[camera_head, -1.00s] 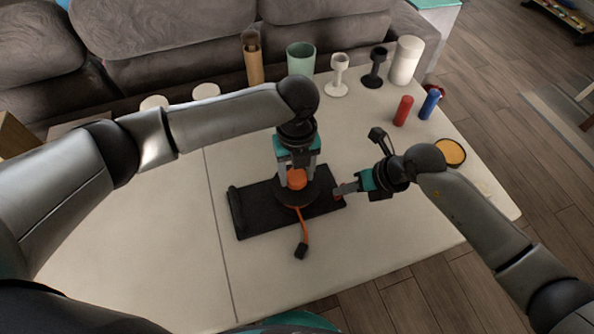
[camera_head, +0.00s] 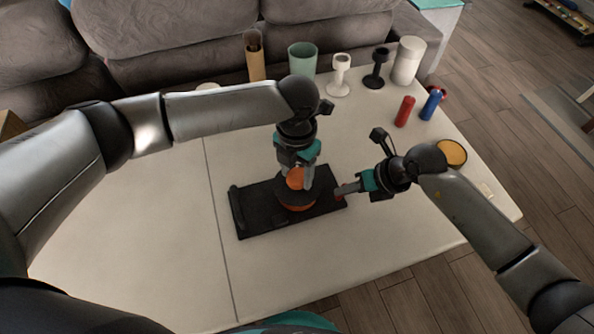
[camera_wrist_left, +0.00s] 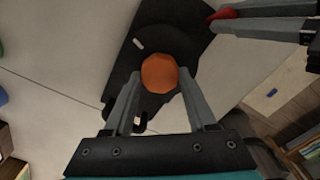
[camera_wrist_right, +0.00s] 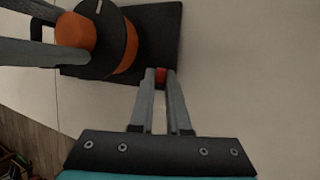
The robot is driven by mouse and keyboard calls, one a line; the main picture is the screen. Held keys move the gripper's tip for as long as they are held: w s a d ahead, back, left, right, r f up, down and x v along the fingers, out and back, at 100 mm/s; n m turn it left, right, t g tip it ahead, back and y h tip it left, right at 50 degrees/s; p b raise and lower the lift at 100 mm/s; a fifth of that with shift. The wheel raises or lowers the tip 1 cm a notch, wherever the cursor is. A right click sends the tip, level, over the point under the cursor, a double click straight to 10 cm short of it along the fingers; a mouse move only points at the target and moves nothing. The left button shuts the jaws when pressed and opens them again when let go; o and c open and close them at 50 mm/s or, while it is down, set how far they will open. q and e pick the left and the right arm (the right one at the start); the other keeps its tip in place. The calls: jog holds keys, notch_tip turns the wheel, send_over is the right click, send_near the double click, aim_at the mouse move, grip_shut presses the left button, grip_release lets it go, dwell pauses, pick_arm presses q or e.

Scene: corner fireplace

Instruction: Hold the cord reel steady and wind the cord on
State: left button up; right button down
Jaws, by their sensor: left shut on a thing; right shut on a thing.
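The cord reel (camera_head: 284,193) is a black disc with an orange knob (camera_head: 295,178) on top and orange cord (camera_head: 299,207) around it below. It sits on a black base plate (camera_head: 256,216) on the table. My left gripper (camera_head: 298,182) comes from above and is shut on the knob, which also shows between its fingers in the left wrist view (camera_wrist_left: 159,72). My right gripper (camera_head: 346,190) is shut on a small red piece (camera_wrist_right: 160,76) at the plate's right edge. The cord's free end is not visible in the head view.
At the back stand a brown holder (camera_head: 255,60), a green cup (camera_head: 301,63), white (camera_head: 340,78) and black (camera_head: 376,70) goblets and a white cylinder (camera_head: 406,62). Red (camera_head: 404,111) and blue (camera_head: 431,105) cylinders and a bowl (camera_head: 451,153) are at right. The table front is clear.

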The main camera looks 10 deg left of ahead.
pick_arm(q)
jog(key=shift+m, duration=0.6)
jog(key=o, duration=1.4)
jog(key=shift+r, duration=0.1)
notch_tip(320, 180, up, 12)
jog(key=shift+f, duration=0.1)
pick_arm(e)
jog(key=c, duration=0.8)
grip_release()
